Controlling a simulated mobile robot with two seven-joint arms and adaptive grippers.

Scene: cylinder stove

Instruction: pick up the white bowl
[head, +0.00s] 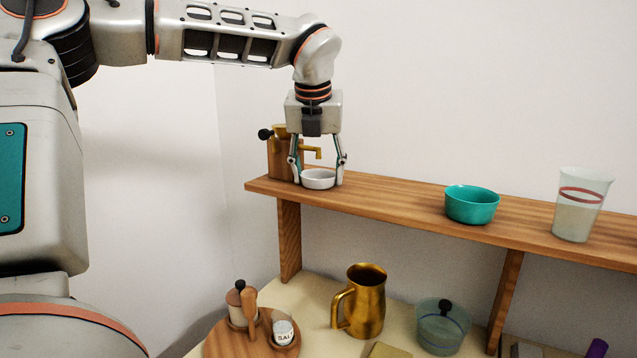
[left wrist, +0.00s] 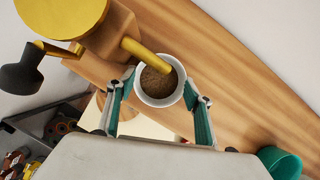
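The small white bowl (head: 318,180) sits upright on the left end of the wooden shelf. In the left wrist view the bowl (left wrist: 159,102) holds brown grounds. My left gripper (head: 319,176) points down over it, with one finger on each side of the bowl. In the left wrist view its green-padded fingers (left wrist: 159,98) are spread wide, close to the rim; whether they touch it is hard to tell. My right gripper is not in view.
A wood-and-brass grinder (head: 284,155) stands right behind the bowl, its spout reaching over it. A teal bowl (head: 471,205) and a clear cup (head: 579,206) stand farther right on the shelf (head: 400,196). Below are a brass pitcher (head: 364,302) and a glass jar (head: 441,328).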

